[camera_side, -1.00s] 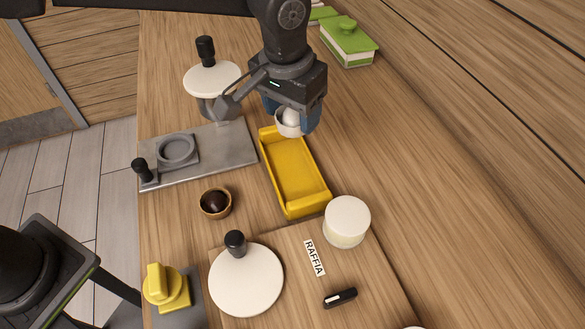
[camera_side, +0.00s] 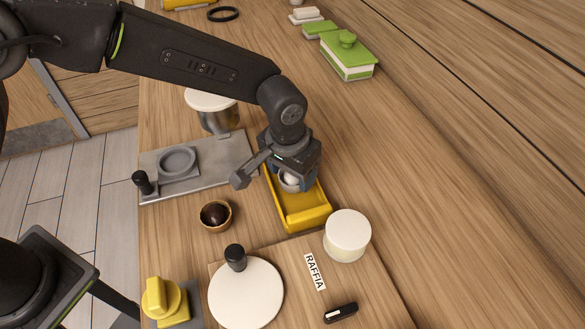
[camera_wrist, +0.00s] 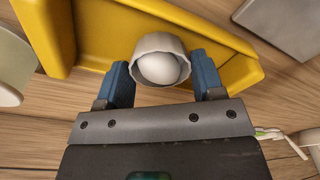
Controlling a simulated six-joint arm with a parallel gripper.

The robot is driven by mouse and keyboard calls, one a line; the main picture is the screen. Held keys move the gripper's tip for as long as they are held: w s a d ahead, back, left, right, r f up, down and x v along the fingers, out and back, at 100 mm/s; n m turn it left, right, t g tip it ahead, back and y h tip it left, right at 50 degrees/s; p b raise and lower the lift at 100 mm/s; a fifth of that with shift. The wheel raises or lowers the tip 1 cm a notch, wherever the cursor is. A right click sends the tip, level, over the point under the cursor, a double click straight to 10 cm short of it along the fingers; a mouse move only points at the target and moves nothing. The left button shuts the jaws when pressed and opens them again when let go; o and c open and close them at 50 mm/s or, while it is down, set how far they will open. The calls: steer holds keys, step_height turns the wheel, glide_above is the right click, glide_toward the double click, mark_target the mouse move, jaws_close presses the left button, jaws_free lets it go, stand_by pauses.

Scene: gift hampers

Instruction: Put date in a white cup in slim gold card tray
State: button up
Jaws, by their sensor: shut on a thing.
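The slim gold card tray (camera_side: 305,217) is a long yellow tray with raised ends, in the middle of the side view. My gripper (camera_side: 291,182) is over the tray and shut on a white cup (camera_wrist: 144,46). A smooth, pale rounded piece (camera_wrist: 165,69) sits in this cup. The side view also shows the cup (camera_side: 289,186) between the blue fingers, within the tray's outline. Whether it touches the tray floor cannot be told. The wrist view shows the yellow tray wall (camera_wrist: 52,35) close around the cup. My wrist hides the tray's far end.
A brown cup with a dark round piece (camera_side: 215,216) stands left of the tray. A white-topped jar (camera_side: 347,232) stands close to its near right. A grey metal plate (camera_side: 215,160) lies to the left. Green-lidded boxes (camera_side: 348,57) are at the back right. Bare wood is free to the right.

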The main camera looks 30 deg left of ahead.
mark_target(288, 180)
steer(key=o, duration=0.6)
steer(key=shift+f, duration=0.1)
steer(key=r, duration=0.4)
steer(key=s+r, duration=0.1)
steer(key=r, duration=0.7)
steer(key=shift+s+a+r, duration=0.1)
steer(key=shift+s+a, duration=0.05)
steer(key=shift+s, duration=0.1)
